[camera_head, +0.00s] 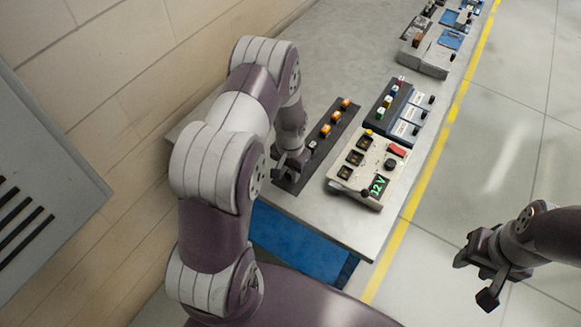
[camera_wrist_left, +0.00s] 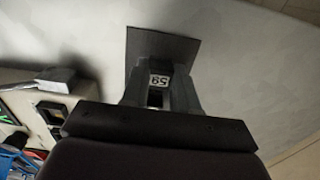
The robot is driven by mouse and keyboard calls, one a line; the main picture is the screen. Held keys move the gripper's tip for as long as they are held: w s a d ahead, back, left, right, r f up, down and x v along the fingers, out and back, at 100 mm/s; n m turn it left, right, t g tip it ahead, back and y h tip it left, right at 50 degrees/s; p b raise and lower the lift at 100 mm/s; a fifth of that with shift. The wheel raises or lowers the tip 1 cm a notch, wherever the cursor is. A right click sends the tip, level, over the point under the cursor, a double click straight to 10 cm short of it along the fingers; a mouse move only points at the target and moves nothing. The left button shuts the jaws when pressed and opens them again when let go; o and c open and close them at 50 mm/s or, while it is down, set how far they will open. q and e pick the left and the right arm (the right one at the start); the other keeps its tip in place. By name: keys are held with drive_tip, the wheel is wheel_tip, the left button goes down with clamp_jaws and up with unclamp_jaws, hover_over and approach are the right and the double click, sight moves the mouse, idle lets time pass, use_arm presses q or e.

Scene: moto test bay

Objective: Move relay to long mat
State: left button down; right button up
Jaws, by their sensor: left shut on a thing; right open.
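The long mat (camera_head: 341,119) is a dark strip on the bench at the left of the test panel. Its near end (camera_wrist_left: 160,43) shows in the left wrist view. My left gripper (camera_head: 287,166) is over this near end, shut on a small dark relay (camera_wrist_left: 158,81) with a white label reading "59" as seen. Whether the relay touches the mat cannot be told. In the head view the gripper mostly hides it. Several small blocks, mostly orange (camera_head: 325,131), stand in a row farther along the mat. My right gripper (camera_head: 475,281) is open and empty, off the bench at the right.
A beige test panel (camera_head: 373,150) with a green "12V" display stands right of the mat. Behind it is a dark rack (camera_head: 383,104) with coloured knobs and labelled boxes. More equipment (camera_head: 427,56) is at the far end. Bare bench (camera_head: 330,60) lies behind the mat.

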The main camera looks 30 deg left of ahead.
sight(290, 174)
use_arm(q)
drive_tip(key=shift+f, duration=0.15)
drive_tip(key=c, duration=1.3)
unclamp_jaws()
drive_tip(key=shift+w+f, duration=0.1)
drive_tip(key=shift+f, duration=0.05)
drive_tip(key=o, duration=0.4)
drive_tip(key=shift+o, duration=0.2)
drive_tip(key=shift+r, duration=0.3)
wheel_tip(290, 174, up, 12)
drive_tip(key=f+b, duration=0.1)
drive_tip(key=b, duration=0.1)
drive_tip(key=s+d+r, duration=0.3)
drive_tip(key=s+d, duration=0.1)
drive_tip(key=s, duration=0.2)
drive_tip(key=s+d+r+t, duration=0.1)
drive_tip(key=s+d+r, duration=0.2)
drive_tip(key=s, duration=0.4)
drive_tip(key=shift+s+d+r+n, duration=0.15)
drive_tip(key=shift+d+r+n, duration=0.2)
drive_tip(key=shift+d, duration=0.25)
